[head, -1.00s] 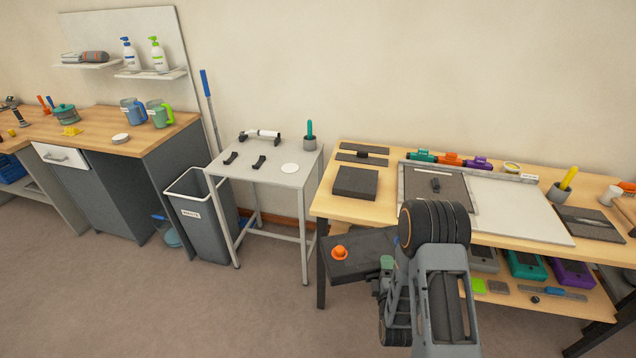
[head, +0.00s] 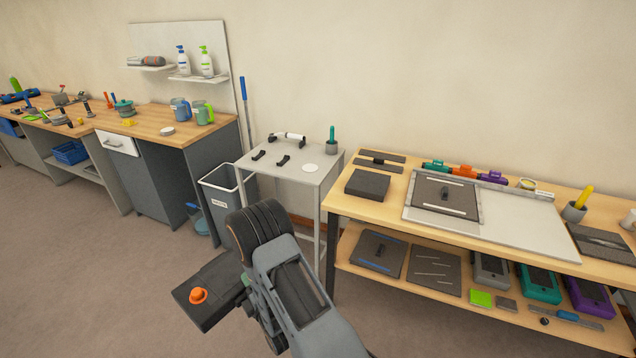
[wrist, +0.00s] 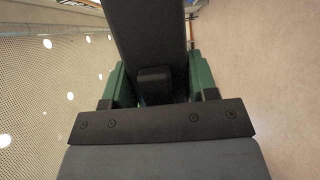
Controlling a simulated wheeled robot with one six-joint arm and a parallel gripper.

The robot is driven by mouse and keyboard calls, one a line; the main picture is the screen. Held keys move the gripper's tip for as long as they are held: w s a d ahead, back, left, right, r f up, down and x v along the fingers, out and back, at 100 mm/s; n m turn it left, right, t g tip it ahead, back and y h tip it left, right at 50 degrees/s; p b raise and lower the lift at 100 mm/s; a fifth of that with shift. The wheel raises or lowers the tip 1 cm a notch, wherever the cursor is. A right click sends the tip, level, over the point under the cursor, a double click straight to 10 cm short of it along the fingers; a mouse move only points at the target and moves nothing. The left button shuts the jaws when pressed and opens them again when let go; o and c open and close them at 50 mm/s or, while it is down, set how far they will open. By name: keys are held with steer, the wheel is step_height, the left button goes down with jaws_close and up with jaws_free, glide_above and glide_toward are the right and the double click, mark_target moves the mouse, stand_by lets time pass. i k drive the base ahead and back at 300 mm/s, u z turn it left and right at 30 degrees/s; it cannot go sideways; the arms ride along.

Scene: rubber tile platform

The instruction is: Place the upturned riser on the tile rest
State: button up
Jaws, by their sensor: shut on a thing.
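My gripper (head: 246,284) is shut on a dark slab (head: 212,298) with an orange knob (head: 198,296) on its top face; I take this slab for the upturned riser. In the wrist view, the green fingers of my gripper (wrist: 158,88) sit on both sides of the black piece (wrist: 150,40). No thing is plainly marked as the tile rest. A thick dark block (head: 367,184) and a grey tray with a handled dark panel (head: 446,196) lie on the bench.
A grey side table (head: 310,172) holds black handles and a white disc. A waste bin (head: 222,204) stands beside it, partly behind my arm. The bench's lower shelf (head: 385,283) carries panels and coloured cases. A pale bare board (head: 522,228) lies right of the tray.

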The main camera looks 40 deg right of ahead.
mark_target(372, 189)
steer(key=u, duration=0.75)
steer(key=i, duration=3.5)
steer(key=z, duration=4.25)
steer(key=i, duration=0.5)
steer(key=u, duration=0.1)
